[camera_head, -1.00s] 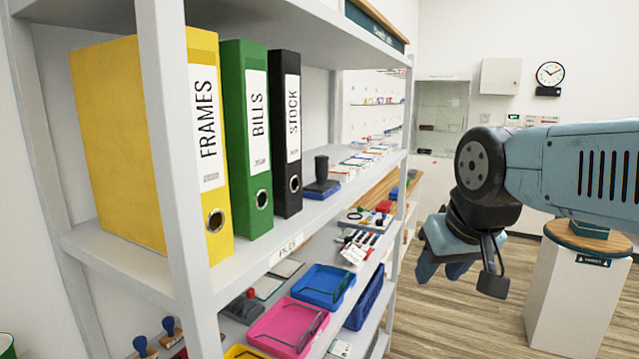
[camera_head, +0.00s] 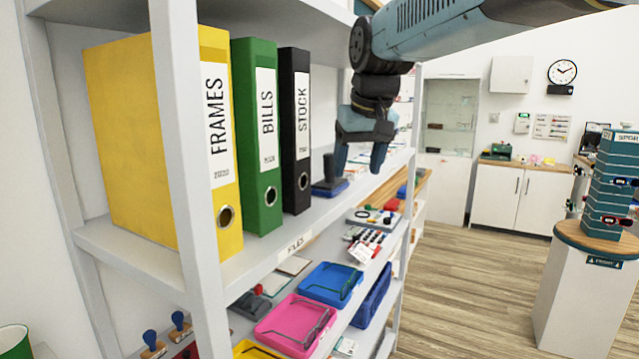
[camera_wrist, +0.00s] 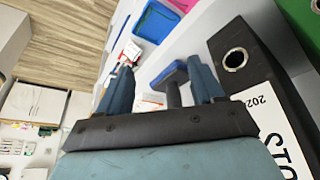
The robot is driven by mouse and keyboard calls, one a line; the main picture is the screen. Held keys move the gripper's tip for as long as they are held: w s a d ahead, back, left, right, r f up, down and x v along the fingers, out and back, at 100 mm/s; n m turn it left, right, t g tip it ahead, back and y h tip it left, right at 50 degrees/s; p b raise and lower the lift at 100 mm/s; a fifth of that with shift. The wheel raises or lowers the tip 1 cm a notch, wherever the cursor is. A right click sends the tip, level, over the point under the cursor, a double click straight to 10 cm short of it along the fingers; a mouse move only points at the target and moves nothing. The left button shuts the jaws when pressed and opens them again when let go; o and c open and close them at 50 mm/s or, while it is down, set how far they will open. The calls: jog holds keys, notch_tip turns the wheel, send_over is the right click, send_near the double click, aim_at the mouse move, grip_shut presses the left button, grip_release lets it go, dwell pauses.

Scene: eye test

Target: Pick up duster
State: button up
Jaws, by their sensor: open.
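The likely duster (camera_head: 329,187) has a dark upright handle on a flat blue base. It stands on the middle shelf, to the right of the black STOCK binder. In the wrist view its handle and blue base (camera_wrist: 169,75) show in the gap between my fingers, nearer the right finger. My gripper (camera_head: 361,166) is open and empty, pointing down, just right of the duster in the head view. Both fingers also show in the wrist view (camera_wrist: 160,66). I cannot tell exactly how far the fingertips are from the handle.
The yellow FRAMES (camera_head: 160,140), green BILLS (camera_head: 257,140) and black STOCK (camera_head: 295,130) binders stand to the left. A shelf post (camera_head: 185,140) is in front. Pink (camera_head: 290,328) and blue (camera_head: 332,283) trays sit on the shelf below.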

aim_at(329, 165)
jog(key=w+a, duration=0.1)
jog(key=w, duration=0.3)
jog(key=w+a, duration=0.1)
jog(key=w, duration=0.3)
jog(key=w+a, duration=0.1)
jog(key=w, duration=0.3)
jog(key=shift+w+a+r, duration=0.15)
jog(key=shift+w+r, duration=0.1)
jog(key=shift+w, duration=0.1)
jog(key=shift+x, duration=2.55)
jog(key=shift+s, duration=0.1)
jog(key=shift+c, duration=0.2)
jog(key=c, duration=1.2)
jog(key=shift+r, duration=1.8)
jog(key=s+d, duration=0.1)
jog(key=s, duration=0.5)
jog(key=s+d, duration=0.1)
jog(key=s, duration=0.4)
jog(key=s+d, duration=0.1)
jog(key=s, duration=0.5)
jog(key=shift+s+d, duration=0.3)
jog(key=shift+s, duration=0.05)
